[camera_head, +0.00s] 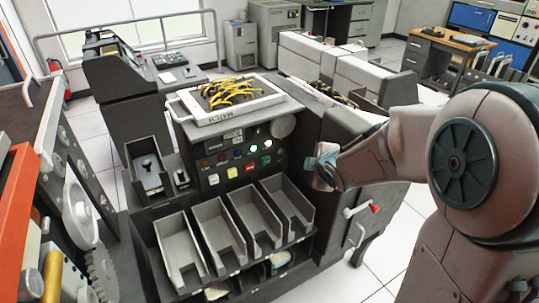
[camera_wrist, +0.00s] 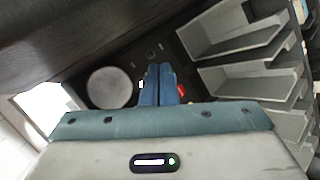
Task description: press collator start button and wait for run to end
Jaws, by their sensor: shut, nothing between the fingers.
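The collator (camera_head: 330,150) is a dark machine with a sloped control panel. My gripper (camera_head: 318,165) is to the right of the panel buttons in the head view. In the wrist view its blue fingers (camera_wrist: 158,85) are shut together and empty, pointing at the panel. A red spot (camera_wrist: 181,90), likely the red button, shows just beside them. Whether they touch anything is unclear.
Several grey card trays (camera_head: 220,232) stand below the panel. A plugboard with yellow wires (camera_head: 235,92) lies on top. A round disc (camera_wrist: 108,87) is left of my fingers in the wrist view.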

